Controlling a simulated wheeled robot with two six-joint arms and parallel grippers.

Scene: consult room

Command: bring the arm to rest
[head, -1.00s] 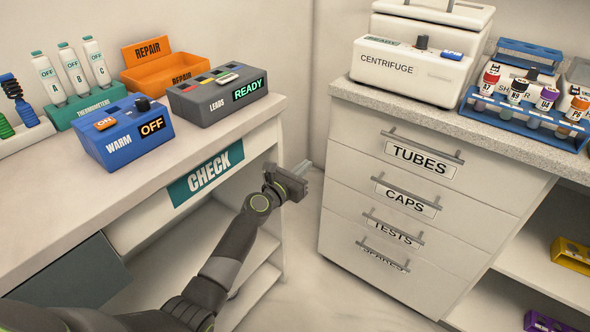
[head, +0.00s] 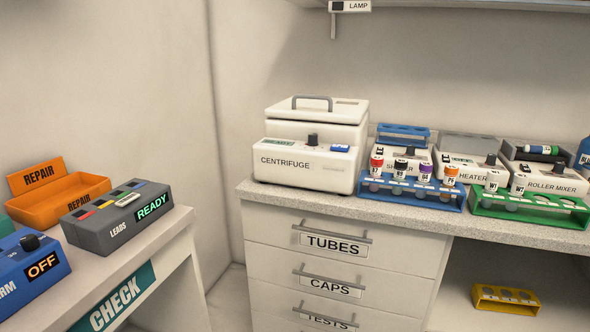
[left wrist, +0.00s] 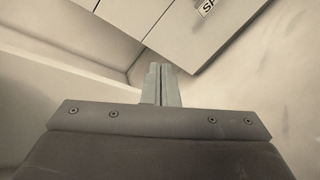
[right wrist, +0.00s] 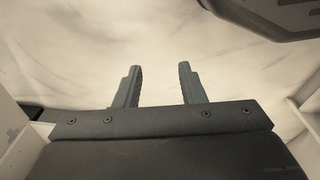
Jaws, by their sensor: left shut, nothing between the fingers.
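My left gripper (left wrist: 161,84) shows in the left wrist view with its two fingers together and nothing between them. It hangs low, with the floor and a cabinet corner beyond its fingertips. My right gripper (right wrist: 157,86) shows in the right wrist view with its fingers apart and nothing between them, above a pale floor. Neither gripper is in the head view.
The CHECK bench (head: 168,245) stands at the left with the WARM box (head: 30,268), the LEADS box (head: 118,217) and the orange REPAIR tray (head: 62,203). The drawer cabinet (head: 268,264) carries the centrifuge (head: 312,163) and tube racks. Floor shows between them.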

